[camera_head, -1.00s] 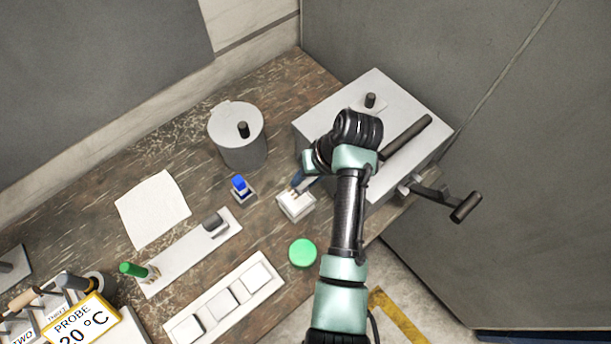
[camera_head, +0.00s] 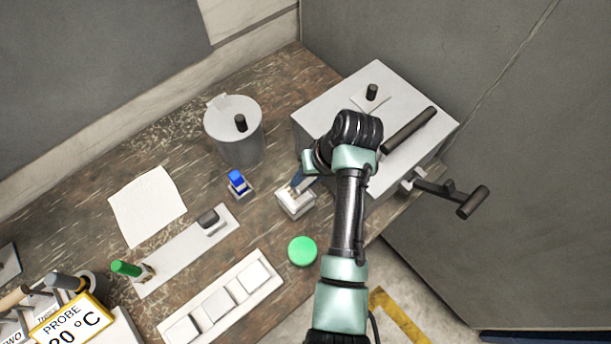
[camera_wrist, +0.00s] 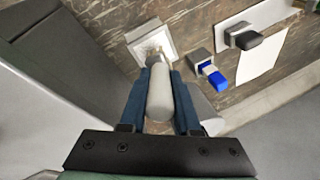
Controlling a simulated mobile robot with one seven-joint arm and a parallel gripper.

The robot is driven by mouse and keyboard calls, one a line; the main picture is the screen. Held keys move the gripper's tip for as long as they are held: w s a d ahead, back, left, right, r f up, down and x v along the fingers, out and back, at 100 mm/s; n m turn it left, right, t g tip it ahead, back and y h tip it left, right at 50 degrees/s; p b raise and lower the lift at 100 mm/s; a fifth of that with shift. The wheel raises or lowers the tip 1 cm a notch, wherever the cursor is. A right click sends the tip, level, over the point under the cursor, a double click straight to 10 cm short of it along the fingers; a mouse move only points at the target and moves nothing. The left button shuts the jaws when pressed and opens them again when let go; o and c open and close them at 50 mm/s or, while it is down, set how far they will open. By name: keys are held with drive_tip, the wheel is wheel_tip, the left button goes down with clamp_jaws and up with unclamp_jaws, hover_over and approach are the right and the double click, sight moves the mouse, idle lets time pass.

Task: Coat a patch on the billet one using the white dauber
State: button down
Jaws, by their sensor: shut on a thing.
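My gripper (camera_wrist: 158,72) has dark blue fingers closed on a pale, rounded handle (camera_wrist: 160,98), which looks like the white dauber. The handle's far end points at a white square holder (camera_wrist: 153,44); I cannot tell whether it is still inside. In the head view my gripper (camera_head: 303,180) is low beside that white holder (camera_head: 296,203), partly hidden by my arm. Labels reading TWO and, less clearly, THREE show at the lower left beside handled items (camera_head: 66,281). No label for billet one is readable, so I cannot pick it out.
A blue-capped item (camera_head: 237,181), a green disc (camera_head: 302,250) and a grey lidded pot (camera_head: 234,135) stand near the holder. A large grey box (camera_head: 340,95) with a lever is behind my arm. A tray of white squares (camera_head: 218,303) and a white sheet (camera_head: 148,205) lie left.

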drive_tip(key=shift+f, duration=0.6)
idle(1.6)
drive_tip(key=shift+r, duration=0.1)
wheel_tip(320, 180, up, 7)
drive_tip(key=p, duration=0.7)
idle(0.9)
